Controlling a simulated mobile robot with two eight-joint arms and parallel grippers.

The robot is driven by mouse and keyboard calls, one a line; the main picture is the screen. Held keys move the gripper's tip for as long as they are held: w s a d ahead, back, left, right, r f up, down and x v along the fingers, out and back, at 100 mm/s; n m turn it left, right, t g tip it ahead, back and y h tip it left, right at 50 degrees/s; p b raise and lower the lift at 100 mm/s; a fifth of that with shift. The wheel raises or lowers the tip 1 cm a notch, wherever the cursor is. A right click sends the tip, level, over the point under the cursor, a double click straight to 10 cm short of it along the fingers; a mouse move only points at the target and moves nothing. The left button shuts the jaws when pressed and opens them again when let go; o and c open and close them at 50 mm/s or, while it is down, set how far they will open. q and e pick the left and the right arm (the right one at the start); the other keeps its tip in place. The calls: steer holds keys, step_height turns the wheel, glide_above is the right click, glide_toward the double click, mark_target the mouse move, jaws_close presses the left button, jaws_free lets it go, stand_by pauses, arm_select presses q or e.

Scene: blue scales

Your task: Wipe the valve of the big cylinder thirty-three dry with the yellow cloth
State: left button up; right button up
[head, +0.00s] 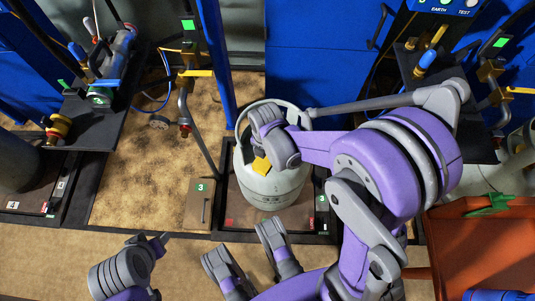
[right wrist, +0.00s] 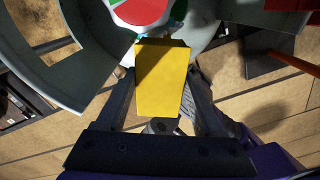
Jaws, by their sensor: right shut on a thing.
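The big grey cylinder (head: 272,190), marked 33, stands upright on a dark scale. My right gripper (head: 266,153) is over its top, inside the collar's outline, and is shut on the folded yellow cloth (head: 261,166). In the right wrist view the cloth (right wrist: 161,82) sits between both fingers. A red and white round part (right wrist: 140,8), apparently the valve top, shows just beyond the cloth, with green beside it. I cannot tell whether the cloth touches it. In the head view the arm hides the valve. My left arm's end (head: 150,248) is low at the left; its finger state is unclear.
The grey collar (right wrist: 60,85) curves closely around the right gripper. A box marked 3 (head: 200,203) stands left of the cylinder. A hose hangs from a post (head: 186,90) nearby. An orange-red container (head: 470,245) is at the right. Tan floor (head: 130,190) lies open to the left.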

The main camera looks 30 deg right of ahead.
steer(key=shift+s+a, duration=0.1)
steer(key=shift+a, duration=0.05)
steer(key=shift+w+d+r, duration=0.15)
steer(key=shift+w+d, duration=0.3)
steer(key=shift+d, duration=0.25)
steer(key=shift+s+a, duration=0.1)
steer(key=shift+a, duration=0.05)
steer(key=shift+s+a, duration=0.35)
steer(key=shift+a, duration=0.2)
steer(key=shift+d, duration=0.1)
steer(key=shift+w+d+r, duration=0.2)
steer(key=shift+w+d, duration=0.25)
steer(key=shift+d, duration=0.15)
steer(key=shift+s+a, duration=0.1)
steer(key=shift+a, duration=0.05)
